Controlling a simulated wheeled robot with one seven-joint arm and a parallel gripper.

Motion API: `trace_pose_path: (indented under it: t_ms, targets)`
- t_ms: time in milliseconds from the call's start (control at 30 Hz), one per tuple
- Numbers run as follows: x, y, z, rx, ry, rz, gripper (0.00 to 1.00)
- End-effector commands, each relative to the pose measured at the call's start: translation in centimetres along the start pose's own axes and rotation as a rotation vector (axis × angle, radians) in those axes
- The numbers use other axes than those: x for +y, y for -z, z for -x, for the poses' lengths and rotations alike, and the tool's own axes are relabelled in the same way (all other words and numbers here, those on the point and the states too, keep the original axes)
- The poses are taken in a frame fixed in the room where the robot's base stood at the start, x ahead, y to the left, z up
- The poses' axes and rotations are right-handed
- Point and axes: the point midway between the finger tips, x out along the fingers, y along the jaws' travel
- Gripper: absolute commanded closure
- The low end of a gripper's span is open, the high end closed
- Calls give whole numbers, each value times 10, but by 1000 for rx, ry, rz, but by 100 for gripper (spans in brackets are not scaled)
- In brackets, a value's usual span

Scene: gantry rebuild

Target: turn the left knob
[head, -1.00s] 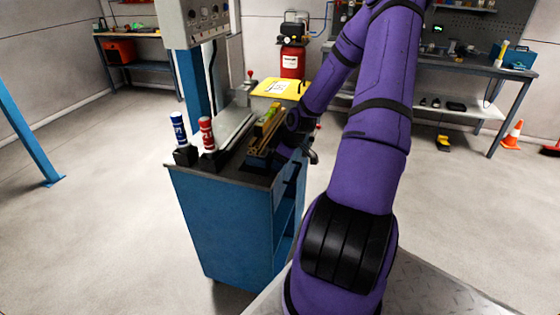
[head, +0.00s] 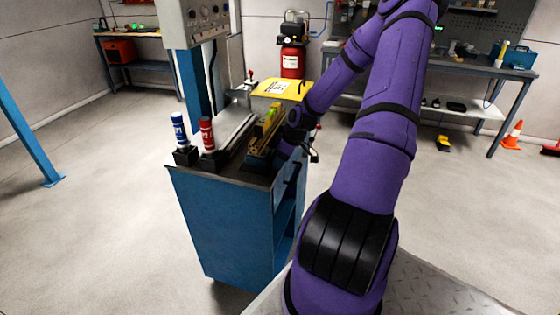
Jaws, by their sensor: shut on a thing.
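A brass-coloured fixture (head: 259,149) with a yellow-green top part (head: 271,119) lies along the right side of the blue cart's top. My gripper (head: 284,151) is low at the right side of this fixture, at the end of my purple arm. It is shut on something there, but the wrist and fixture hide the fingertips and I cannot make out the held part. No knob on the fixture can be told clearly. A grey control panel (head: 203,20) at the top left has a row of small round controls, well away from my gripper.
A blue bottle (head: 179,131) and a red bottle (head: 207,134) stand in black holders at the cart's (head: 222,225) left front. A grey rail (head: 233,133) lies between them and the fixture. A yellow-topped box (head: 284,89) stands behind. The floor left of the cart is clear.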

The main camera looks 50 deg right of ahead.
Motion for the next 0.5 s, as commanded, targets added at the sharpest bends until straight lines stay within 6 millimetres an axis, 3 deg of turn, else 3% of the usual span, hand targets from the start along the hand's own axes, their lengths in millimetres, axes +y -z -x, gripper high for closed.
trace_pose_path:
  t_ms: [267, 300, 400, 500]
  targets:
    - [0, 0, 0, -1, 6, -2, 80]
    - [0, 0, 0, -1, 6, -2, 54]
    - [0, 0, 0, -1, 6, -2, 32]
    - [0, 0, 0, 0, 5, -2, 32]
